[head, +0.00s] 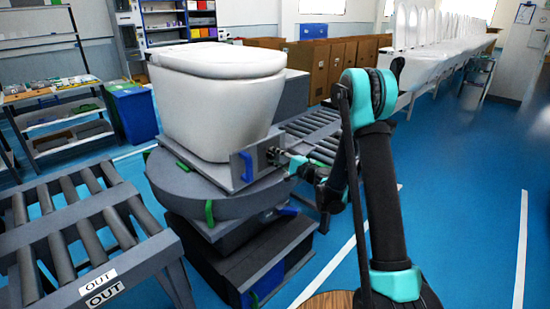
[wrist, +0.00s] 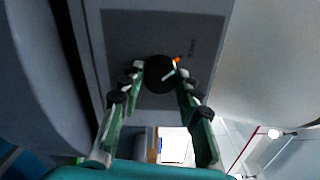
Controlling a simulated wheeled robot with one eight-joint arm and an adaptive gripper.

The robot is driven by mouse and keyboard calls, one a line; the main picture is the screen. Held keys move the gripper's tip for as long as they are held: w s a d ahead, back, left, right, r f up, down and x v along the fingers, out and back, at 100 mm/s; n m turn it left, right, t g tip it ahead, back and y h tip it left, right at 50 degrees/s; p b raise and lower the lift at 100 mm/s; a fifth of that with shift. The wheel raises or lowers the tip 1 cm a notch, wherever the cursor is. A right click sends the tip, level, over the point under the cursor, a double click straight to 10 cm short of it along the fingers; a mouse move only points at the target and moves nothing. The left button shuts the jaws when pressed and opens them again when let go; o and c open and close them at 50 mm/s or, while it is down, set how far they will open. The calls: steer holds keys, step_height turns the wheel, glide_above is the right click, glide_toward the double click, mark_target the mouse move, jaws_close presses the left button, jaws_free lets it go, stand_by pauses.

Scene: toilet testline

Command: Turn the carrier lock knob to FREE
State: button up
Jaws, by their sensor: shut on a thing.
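The carrier lock knob (wrist: 159,72) is a round black knob on a dark grey panel (wrist: 125,40) in the wrist view. A white mark and an orange mark show at its right side. Small lettering beside it is too blurred to read, so I cannot tell the lock's setting. My gripper (wrist: 157,78) is shut on the knob, with its green fingers on either side. In the head view my gripper (head: 281,157) reaches the panel on the grey carrier (head: 215,179) from the right. The knob is mostly hidden there. A white toilet (head: 215,105) stands on the carrier.
A blue handle (head: 247,166) sits on the panel left of my gripper. The carrier rests on a round grey turntable (head: 205,203) with green tabs. A roller conveyor marked OUT (head: 90,235) is at the left. Another conveyor (head: 318,130) lies behind. Blue floor is open at the right.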

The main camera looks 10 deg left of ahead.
mark_target(269, 140)
stand_by(0.4)
steer(key=o, duration=1.2)
steer(key=shift+c, duration=0.2)
steer(key=o, duration=0.5)
steer(key=r, duration=0.6)
steer(key=shift+w+a+r, duration=0.1)
steer(key=shift+w+a, duration=0.05)
steer(key=shift+w, duration=0.05)
steer(key=shift+d+r, duration=0.25)
steer(key=shift+r, duration=0.4)
steer(key=shift+d+r, duration=0.2)
steer(key=shift+r, duration=0.4)
steer(key=c, duration=0.5)
steer(key=shift+s+a+r, duration=0.15)
steer(key=shift+r, duration=0.5)
